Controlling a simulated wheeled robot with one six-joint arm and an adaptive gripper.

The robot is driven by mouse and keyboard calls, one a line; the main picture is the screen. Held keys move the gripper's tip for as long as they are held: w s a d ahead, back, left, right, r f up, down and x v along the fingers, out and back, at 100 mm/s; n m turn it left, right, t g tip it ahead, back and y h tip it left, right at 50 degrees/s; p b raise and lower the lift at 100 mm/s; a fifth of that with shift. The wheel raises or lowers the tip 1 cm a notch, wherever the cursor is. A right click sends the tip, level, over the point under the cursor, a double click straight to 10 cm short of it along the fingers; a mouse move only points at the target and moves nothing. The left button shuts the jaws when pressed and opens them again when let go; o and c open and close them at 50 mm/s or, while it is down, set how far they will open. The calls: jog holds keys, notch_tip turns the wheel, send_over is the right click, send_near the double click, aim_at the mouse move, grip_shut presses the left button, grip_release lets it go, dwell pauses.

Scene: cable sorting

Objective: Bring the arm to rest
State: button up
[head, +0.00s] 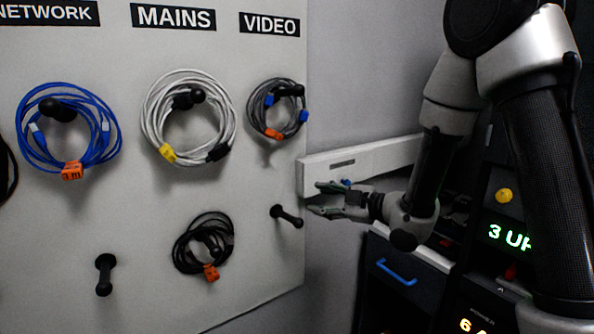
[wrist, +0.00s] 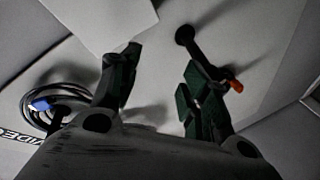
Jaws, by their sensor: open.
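My gripper (head: 322,198) is open and empty, to the right of the white pegboard's edge in the head view. It points left, close to an empty black peg (head: 286,216) at the board's lower right. In the wrist view my gripper (wrist: 160,88) has its two dark green finger pads apart, with nothing between them. A black peg (wrist: 188,37) shows beyond the right finger there. An orange piece (wrist: 232,84) shows beside the right finger; I cannot tell what it belongs to. My arm comes in from the right of the head view.
Coiled cables hang on the board's pegs: blue (head: 68,125) under NETWORK, white (head: 188,118) under MAINS, grey (head: 277,109) under VIDEO and black (head: 203,243) below. Another peg (head: 104,274) is empty. A white rail (head: 362,160) and a blue-handled drawer (head: 396,272) are near my arm.

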jog(key=d+f+m+h, duration=0.4)
jog(key=d+f+h, duration=0.2)
jog(key=d+f, duration=0.1)
jog(key=s+d+m+g+h, duration=0.2)
jog(key=s+d+m+h, duration=0.1)
jog(key=d, duration=0.4)
jog(key=s+d+m+g+h, duration=0.2)
jog(key=s+d+m+h, duration=0.15)
jog(key=d, duration=0.35)
jog(key=s+d+r+m, duration=0.4)
jog(key=s+r, duration=0.3)
jog(key=s, duration=0.4)
jog(key=s+d+r+m+g, duration=0.1)
jog(key=s+d+r+m, duration=0.2)
jog(key=s+r+m, duration=0.2)
jog(key=shift+s+d+r, duration=0.4)
jog(key=shift+s+r, duration=1.15)
jog(key=shift+s, duration=2)
